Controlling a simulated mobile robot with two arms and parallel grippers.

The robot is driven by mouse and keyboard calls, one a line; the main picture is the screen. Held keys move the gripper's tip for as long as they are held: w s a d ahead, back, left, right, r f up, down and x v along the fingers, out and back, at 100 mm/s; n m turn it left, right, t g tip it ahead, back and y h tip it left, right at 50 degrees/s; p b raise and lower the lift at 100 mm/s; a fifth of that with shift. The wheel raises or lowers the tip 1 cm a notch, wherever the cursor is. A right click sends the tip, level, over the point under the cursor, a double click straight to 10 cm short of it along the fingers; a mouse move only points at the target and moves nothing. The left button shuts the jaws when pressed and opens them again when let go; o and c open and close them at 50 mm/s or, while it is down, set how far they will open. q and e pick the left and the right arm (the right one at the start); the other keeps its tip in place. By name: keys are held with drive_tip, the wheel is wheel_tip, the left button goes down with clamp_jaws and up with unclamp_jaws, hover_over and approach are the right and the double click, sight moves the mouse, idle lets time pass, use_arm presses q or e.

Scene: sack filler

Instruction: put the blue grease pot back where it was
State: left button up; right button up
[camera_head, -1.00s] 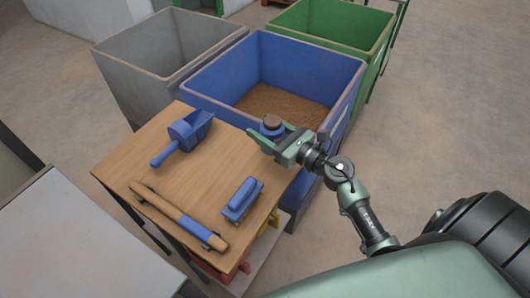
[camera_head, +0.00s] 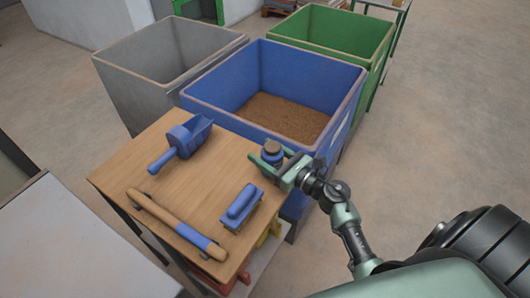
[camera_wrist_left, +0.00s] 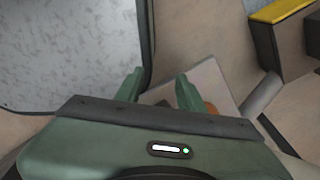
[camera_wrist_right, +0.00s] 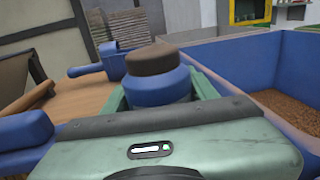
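The blue grease pot (camera_head: 271,154) with a brown lid is between the fingers of my right gripper (camera_head: 268,163), at the right back corner of the small wooden table (camera_head: 130,165). In the right wrist view the pot (camera_wrist_right: 158,88) stands upright between the two green fingers, which sit on either side of it. Whether its base touches the tabletop is hidden. My left gripper is not seen in the head view; in the left wrist view its fingers (camera_wrist_left: 158,90) are apart with nothing between them.
A blue bin (camera_head: 215,108) with brown grain stands behind the table. Grey (camera_head: 125,75) and green (camera_head: 335,32) bins stand on either side.

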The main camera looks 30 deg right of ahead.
sight(281, 163)
drive_tip(key=o, duration=0.3)
drive_tip(key=shift+r, duration=0.1)
drive_tip(key=b+v, duration=0.2)
drive_tip(key=v, duration=0.9)
drive_tip(key=shift+d, duration=0.1)
drive_tip(key=shift+s+d, duration=0.1)
drive_tip(key=shift+s, duration=0.35)
